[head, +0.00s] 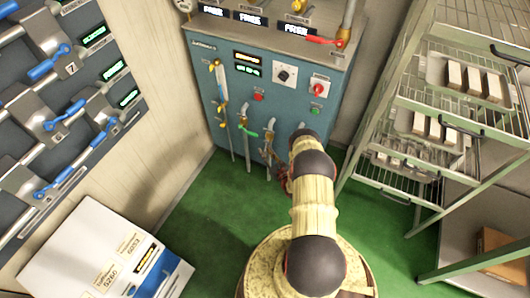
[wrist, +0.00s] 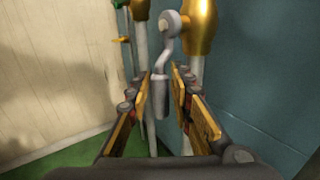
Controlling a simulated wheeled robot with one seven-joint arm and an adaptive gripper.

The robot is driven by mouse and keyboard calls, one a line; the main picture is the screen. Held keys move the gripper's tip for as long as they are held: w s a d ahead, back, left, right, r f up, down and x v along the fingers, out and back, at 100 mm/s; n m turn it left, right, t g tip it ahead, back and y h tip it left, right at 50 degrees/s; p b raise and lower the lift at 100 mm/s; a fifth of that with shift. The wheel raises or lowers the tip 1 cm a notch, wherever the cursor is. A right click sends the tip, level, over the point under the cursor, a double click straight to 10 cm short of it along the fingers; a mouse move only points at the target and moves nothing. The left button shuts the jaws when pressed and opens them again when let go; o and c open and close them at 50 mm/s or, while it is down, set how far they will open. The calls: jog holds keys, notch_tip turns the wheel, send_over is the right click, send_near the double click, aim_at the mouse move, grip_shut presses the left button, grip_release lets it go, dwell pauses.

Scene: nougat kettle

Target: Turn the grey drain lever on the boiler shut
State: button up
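The grey drain lever (wrist: 162,95) hangs down from a round pivot beside a brass valve body (wrist: 201,28) in the wrist view. Its thick lower end lies between the two fingers of my gripper (wrist: 161,82), which are open with a visible gap on either side; contact is not clear. The boiler (head: 232,82) is the blue cabinet at the back in the head view, and its face fills the right of the wrist view. In the head view my gripper (head: 283,178) is low before the boiler, mostly hidden by my arm, and I cannot make out the grey lever there.
A pipe with a green lever (head: 248,132) stands left of my gripper. A red lever (head: 325,40) is on the boiler's top. A wire rack (head: 400,90) with trays stands right, a blue-lever panel (head: 70,110) left. A white box (head: 95,245) is front left; green floor lies between.

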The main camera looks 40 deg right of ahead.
jog(key=shift+c, duration=0.8)
jog(key=c, duration=0.4)
grip_shut()
